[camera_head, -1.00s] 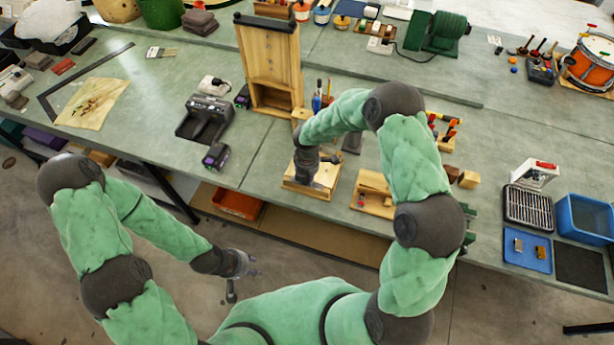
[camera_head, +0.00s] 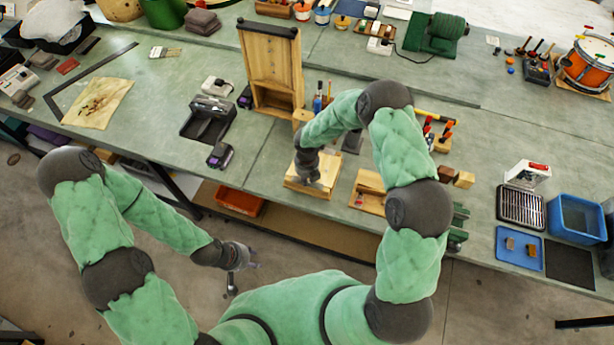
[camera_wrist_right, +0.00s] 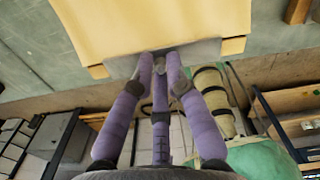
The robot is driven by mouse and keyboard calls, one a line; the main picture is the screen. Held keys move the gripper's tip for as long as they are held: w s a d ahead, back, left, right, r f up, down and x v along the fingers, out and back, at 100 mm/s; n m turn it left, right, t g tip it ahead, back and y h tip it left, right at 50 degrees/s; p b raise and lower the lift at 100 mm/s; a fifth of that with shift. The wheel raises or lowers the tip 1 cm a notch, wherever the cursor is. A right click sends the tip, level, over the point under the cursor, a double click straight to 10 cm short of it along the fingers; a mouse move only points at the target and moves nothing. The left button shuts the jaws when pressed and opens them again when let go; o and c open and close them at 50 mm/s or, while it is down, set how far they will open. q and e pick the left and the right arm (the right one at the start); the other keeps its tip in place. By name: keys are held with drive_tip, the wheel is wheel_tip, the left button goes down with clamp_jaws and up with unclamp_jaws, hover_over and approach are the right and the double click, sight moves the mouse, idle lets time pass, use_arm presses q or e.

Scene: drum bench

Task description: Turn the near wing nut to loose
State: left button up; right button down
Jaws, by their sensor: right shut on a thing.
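A pale wooden block (camera_head: 327,185) stands at the bench's near edge, and my right gripper (camera_head: 308,178) is down at it. In the right wrist view the block (camera_wrist_right: 150,22) carries a grey metal plate (camera_wrist_right: 205,50) along its edge. The purple fingers of my right gripper (camera_wrist_right: 159,62) converge at this plate, shut on a small grey piece there that I take for the near wing nut. The fingertips mostly hide it, so its angle cannot be told. My left gripper (camera_head: 246,262) hangs empty in front of the bench, away from the block; its opening is too small to judge.
A wooden tray (camera_head: 368,192) stands close right of the block. A tall wooden frame (camera_head: 270,75) rises behind, with a black charger-like device (camera_head: 208,120) to its left. A blue tub (camera_head: 575,218) is at far right. The floor before the bench is clear around my left gripper.

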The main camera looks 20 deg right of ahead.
drive_tip(key=shift+w+r+n, duration=0.15)
drive_tip(key=shift+r+n, duration=0.05)
drive_tip(key=shift+n, duration=0.4)
drive_tip(key=shift+n+p, duration=0.3)
drive_tip(key=shift+p, duration=0.05)
drive_tip(key=c, duration=1.4)
unclamp_jaws()
drive_tip(key=shift+c, duration=0.2)
drive_tip(key=shift+o, duration=0.7)
drive_tip(key=shift+s+f, duration=0.1)
drive_tip(key=shift+s, duration=0.1)
wheel_tip(320, 180, up, 12)
